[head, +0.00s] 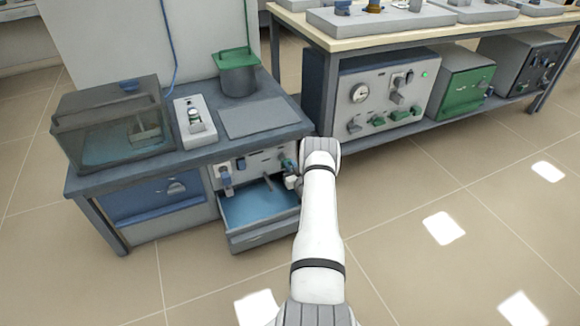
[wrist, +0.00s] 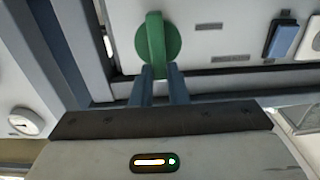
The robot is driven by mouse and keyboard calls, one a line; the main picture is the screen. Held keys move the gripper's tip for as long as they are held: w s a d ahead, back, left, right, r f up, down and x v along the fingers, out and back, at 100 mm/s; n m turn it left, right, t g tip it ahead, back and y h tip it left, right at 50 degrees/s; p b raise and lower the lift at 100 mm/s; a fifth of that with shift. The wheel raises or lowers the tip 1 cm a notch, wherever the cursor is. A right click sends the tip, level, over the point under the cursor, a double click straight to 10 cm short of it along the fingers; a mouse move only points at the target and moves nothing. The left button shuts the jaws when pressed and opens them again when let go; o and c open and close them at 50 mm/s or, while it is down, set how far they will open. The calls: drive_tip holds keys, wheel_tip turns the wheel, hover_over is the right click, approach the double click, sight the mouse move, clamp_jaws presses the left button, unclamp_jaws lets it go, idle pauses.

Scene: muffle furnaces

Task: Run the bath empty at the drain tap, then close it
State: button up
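The bath is a clear-walled tank (head: 65,137) on the left of the bench, with bluish liquid low inside it. Below the bench top is a pale panel (head: 229,165) with small fittings. In the wrist view a round green tap (wrist: 171,40) with a raised bar handle sits on this panel. My gripper (wrist: 161,70) is at the handle's lower end, one finger on each side. The fingers are close together and no clear gap shows beside the handle. In the head view my gripper (head: 293,182) is at the panel's right end, partly hidden by my arm.
An open blue-lined drawer (head: 248,208) juts out under the panel, just left of my arm. A second bench (head: 375,38) with boxes below is at right. Floor at front right is clear.

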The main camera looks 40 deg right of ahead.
clamp_jaws()
drive_tip(key=shift+a+f+n, duration=0.1)
drive_tip(key=shift+n, duration=0.3)
drive_tip(key=shift+w+a+f+n+b, duration=0.1)
drive_tip(key=shift+a+f+n+b, duration=0.3)
drive_tip(key=shift+n+b, duration=1.8)
drive_tip(key=shift+w+a+f+n+b, duration=0.1)
drive_tip(key=shift+a+f+n+b, duration=0.6)
drive_tip(key=shift+n, duration=2.85)
drive_tip(key=shift+w+a+f+n+b, duration=0.15)
drive_tip(key=shift+n+b, duration=1.6)
drive_tip(key=shift+n, duration=1.1)
drive_tip(key=o, duration=0.5)
unclamp_jaws()
drive_tip(key=shift+d, duration=0.1)
drive_tip(key=shift+o, duration=0.2)
drive_tip(key=shift+s, duration=0.1)
